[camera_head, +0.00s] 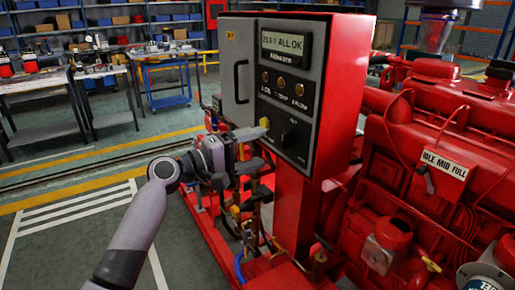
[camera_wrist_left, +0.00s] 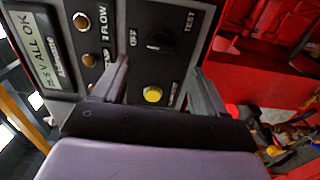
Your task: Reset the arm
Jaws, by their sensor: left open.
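My left arm (camera_head: 135,235) reaches in from the lower left. My left gripper (camera_head: 258,148) is open and empty in front of the lower part of the grey control panel (camera_head: 241,62). In the left wrist view the open fingers (camera_wrist_left: 160,68) stand on either side of a yellow round button (camera_wrist_left: 152,94) on the black plate; I cannot tell whether they touch the panel. The yellow button (camera_head: 264,122) also shows in the head view, just above the fingers. A black TEST/OFF knob (camera_wrist_left: 158,40) is beyond the fingertips. My right gripper is not in view.
The panel's display (camera_head: 285,45) reads "ALL OK", with several round lamps below it. The red engine (camera_head: 450,120) with an "IDLE MID FULL" lever plate fills the right. Pipes and cables (camera_head: 250,225) are below the gripper. Open floor (camera_head: 80,225) is at left, with benches behind.

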